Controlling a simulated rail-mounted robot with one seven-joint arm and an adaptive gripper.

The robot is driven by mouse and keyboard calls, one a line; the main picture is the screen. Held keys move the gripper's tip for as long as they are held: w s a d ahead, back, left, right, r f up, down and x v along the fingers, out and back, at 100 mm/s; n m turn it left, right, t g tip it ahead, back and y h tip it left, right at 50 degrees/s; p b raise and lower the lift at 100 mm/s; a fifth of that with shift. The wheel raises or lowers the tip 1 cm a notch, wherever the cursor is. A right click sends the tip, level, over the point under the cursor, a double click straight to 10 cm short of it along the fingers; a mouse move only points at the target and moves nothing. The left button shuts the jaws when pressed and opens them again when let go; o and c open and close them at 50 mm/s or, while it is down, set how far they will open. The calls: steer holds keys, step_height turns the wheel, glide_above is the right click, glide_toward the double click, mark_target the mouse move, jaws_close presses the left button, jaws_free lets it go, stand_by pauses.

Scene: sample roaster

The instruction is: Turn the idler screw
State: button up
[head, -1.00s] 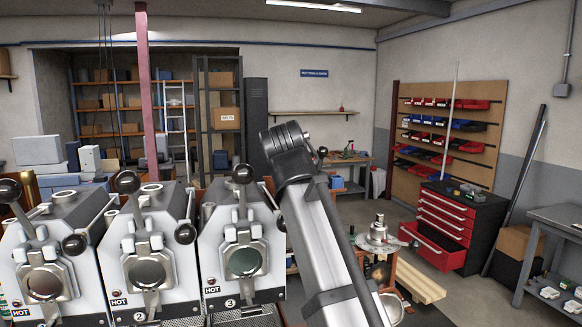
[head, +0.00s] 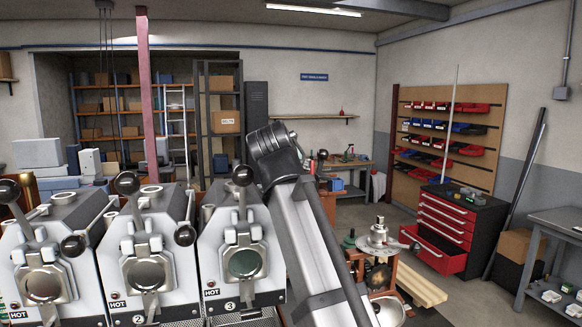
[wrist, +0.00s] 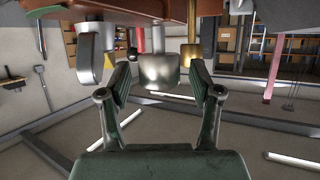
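My gripper (wrist: 160,76) is in the wrist view, with its two fingers spread apart and a clear gap between them. A short pale metal cylinder (wrist: 160,71) hangs in line with the gap, with room on both sides and no visible contact. Whether it is the idler screw I cannot tell. A brass-coloured cylinder (wrist: 190,52) stands just right of it, and a rounded grey part (wrist: 90,58) is to the left. In the head view my arm hides the area to the right of roaster 3 (head: 243,262), and my gripper does not show there.
Roaster units marked HOT, including unit 2 (head: 150,272), stand at the front left. A machine with a round metal top (head: 379,240) stands right of my arm. A red drawer cabinet (head: 455,225) has a drawer open. The wrist picture is upside down, with ceiling beams (wrist: 245,118) below.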

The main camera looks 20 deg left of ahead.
steer(key=v, duration=1.2)
steer(key=shift+d, duration=0.1)
